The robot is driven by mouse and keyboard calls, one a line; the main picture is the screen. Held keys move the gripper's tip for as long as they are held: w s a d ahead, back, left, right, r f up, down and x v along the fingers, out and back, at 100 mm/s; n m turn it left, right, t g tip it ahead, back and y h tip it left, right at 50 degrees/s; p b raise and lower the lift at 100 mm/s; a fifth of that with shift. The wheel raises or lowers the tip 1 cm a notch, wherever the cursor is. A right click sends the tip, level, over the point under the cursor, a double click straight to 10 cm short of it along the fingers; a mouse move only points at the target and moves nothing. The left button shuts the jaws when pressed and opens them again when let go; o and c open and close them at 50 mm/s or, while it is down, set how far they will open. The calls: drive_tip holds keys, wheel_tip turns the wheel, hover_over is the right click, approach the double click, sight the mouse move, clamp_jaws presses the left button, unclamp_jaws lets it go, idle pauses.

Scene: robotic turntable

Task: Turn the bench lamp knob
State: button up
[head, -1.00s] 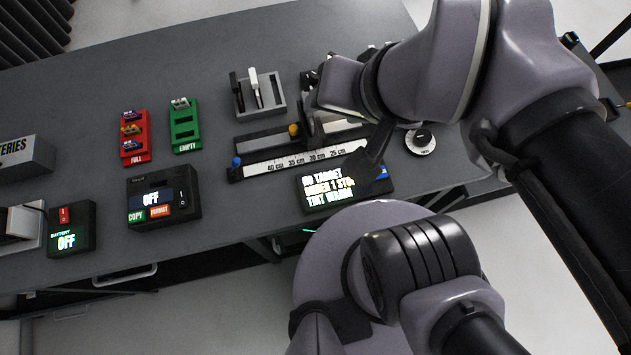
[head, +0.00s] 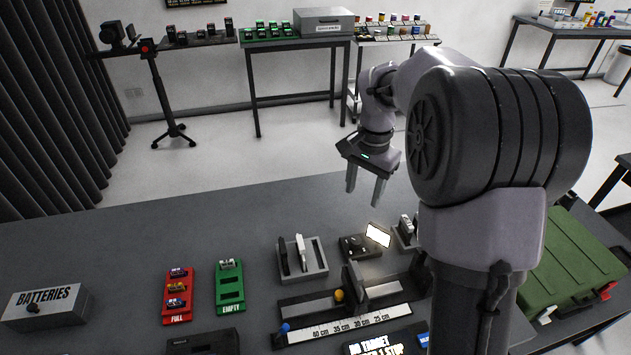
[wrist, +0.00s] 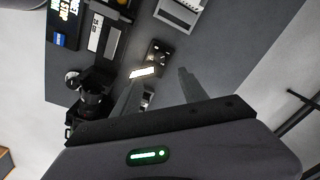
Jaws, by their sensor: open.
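The bench lamp has a bright white panel (head: 378,235) beside a small dark base (head: 364,252). A small round dark knob (head: 353,242) seems to sit on the base, but its detail is too small to tell. In the wrist view the glowing panel (wrist: 143,72) and the dark base (wrist: 158,53) lie beyond the fingertips. My gripper (head: 364,195) is open and empty, fingers pointing down, above and apart from the lamp. In the wrist view my gripper (wrist: 160,78) shows its two fingers spread with nothing between them.
A grey holder (head: 314,271) with upright pieces stands left of the lamp. A ruler slide (head: 345,326) lies in front. Red (head: 178,296) and green (head: 230,288) trays and a batteries box (head: 45,306) are farther left. A green case (head: 570,262) is at right.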

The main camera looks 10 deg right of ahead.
sight(356, 240)
drive_tip(key=f+b, duration=0.2)
drive_tip(key=f, duration=0.4)
drive_tip(key=w+f+b, duration=0.1)
drive_tip(key=f+b, duration=0.1)
drive_tip(key=f, duration=0.5)
drive_tip(key=f+b, duration=0.2)
drive_tip(key=f, duration=0.4)
drive_tip(key=shift+w+d+f+b, duration=0.3)
drive_tip(key=shift+d, duration=0.1)
drive_tip(key=shift+m, duration=0.3)
clamp_jaws()
